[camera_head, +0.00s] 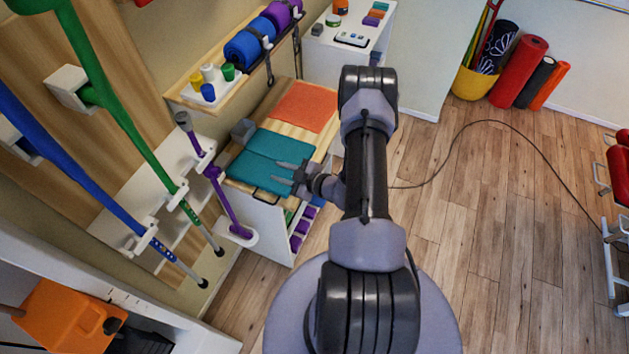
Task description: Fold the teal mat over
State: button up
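The teal mat (250,169) lies on a light wooden cabinet top, left of the middle of the picture. A line runs across it, with one panel on the far side and one on the near side; I cannot tell whether this is a crease or a layered edge. My gripper (275,171) reaches in from the right over the mat. Its two fingers point left and are spread apart, with teal showing between them. I cannot tell whether the fingers touch the mat. The gripper hides a small part of the mat's right side.
An orange mat (304,106) lies behind the teal one. A grey block (243,131) stands at the teal mat's far left corner. A purple crutch (222,190) hangs close on the left. A shelf with rolls (243,50) overhangs behind. The floor (480,230) to the right is mostly clear, crossed by a cable.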

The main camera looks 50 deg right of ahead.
jog(key=p+v, duration=0.4)
jog(key=v, duration=0.9)
jog(key=shift+s, duration=0.25)
jog(key=shift+a, duration=0.15)
dwell(0.3)
